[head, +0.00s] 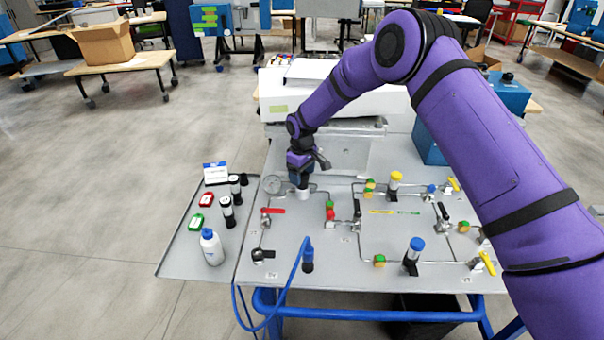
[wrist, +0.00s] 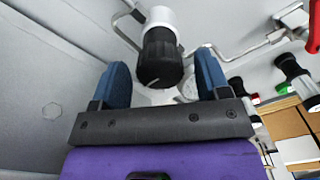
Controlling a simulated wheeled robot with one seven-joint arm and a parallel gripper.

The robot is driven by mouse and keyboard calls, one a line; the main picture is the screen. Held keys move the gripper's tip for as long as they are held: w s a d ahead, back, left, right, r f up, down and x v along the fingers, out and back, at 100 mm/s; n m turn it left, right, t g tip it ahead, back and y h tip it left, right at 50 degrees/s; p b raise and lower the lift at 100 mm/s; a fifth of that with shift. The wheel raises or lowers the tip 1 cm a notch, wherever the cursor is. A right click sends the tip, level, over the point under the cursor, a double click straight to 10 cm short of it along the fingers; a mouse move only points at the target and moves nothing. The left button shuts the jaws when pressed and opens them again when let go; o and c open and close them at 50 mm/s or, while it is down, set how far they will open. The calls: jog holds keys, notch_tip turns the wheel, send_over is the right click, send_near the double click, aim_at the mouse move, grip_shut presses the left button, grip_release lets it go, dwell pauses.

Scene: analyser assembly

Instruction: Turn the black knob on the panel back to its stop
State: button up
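The black knob (wrist: 160,62) sits on the end of a white cylindrical body (wrist: 160,15) in the wrist view. A small pale mark shows on its end face. My gripper (wrist: 163,62) is open, with a blue finger on each side of the knob and a visible gap to both. I cannot tell how deep the knob lies between the fingers. In the head view my gripper (head: 301,178) points down at the back left of the grey panel (head: 330,255). The white body (head: 302,193) shows just below it, and the knob is hidden there.
A round gauge (head: 271,184) and a red-handled valve (head: 272,211) are close by on the left. Pipes, coloured fittings and a yellow-capped part (head: 395,180) stand to the right. A side tray (head: 185,250) holds a white bottle (head: 212,246) and vials. A white machine (head: 350,100) stands behind.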

jog(key=shift+r, duration=0.1)
notch_tip(320, 180, up, 11)
jog(key=shift+f, duration=0.2)
dwell(0.8)
